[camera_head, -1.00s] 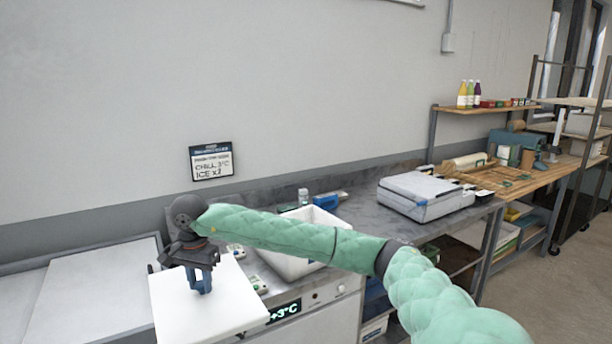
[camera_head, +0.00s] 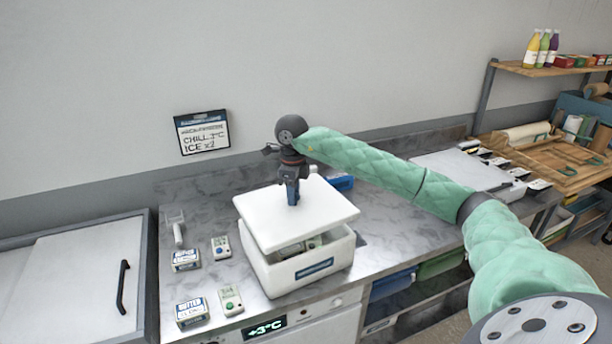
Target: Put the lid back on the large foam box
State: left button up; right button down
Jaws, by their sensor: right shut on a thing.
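The large white foam box (camera_head: 290,275) stands on the grey counter, with a blue label on its front. Its white lid (camera_head: 325,213) is above it, tilted and shifted toward the back left, with a gap at the front where packed items (camera_head: 291,249) show inside. My right gripper (camera_head: 291,198) is shut on the lid's top from above; the grip itself is partly hidden by the gripper. I cannot tell whether the lid touches the box's rim. My left gripper is not in view.
Small labelled packs (camera_head: 192,311) and white devices (camera_head: 230,300) lie left of the box, with a scoop (camera_head: 177,228) behind. A blue item (camera_head: 341,182) lies behind the lid. A chest with a handle (camera_head: 124,287) is at left; a flat grey-white case (camera_head: 468,172) is at right.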

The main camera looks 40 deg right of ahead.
aim_at(295, 208)
jog(key=shift+d, duration=0.25)
jog(key=shift+a+f, duration=0.15)
jog(key=shift+f, duration=0.35)
jog(key=shift+f+b, duration=0.35)
jog(key=shift+f, duration=1.25)
jog(key=shift+f+b, duration=0.45)
jog(key=shift+b, duration=0.15)
jog(key=shift+f+b, duration=0.3)
jog(key=shift+f, duration=0.15)
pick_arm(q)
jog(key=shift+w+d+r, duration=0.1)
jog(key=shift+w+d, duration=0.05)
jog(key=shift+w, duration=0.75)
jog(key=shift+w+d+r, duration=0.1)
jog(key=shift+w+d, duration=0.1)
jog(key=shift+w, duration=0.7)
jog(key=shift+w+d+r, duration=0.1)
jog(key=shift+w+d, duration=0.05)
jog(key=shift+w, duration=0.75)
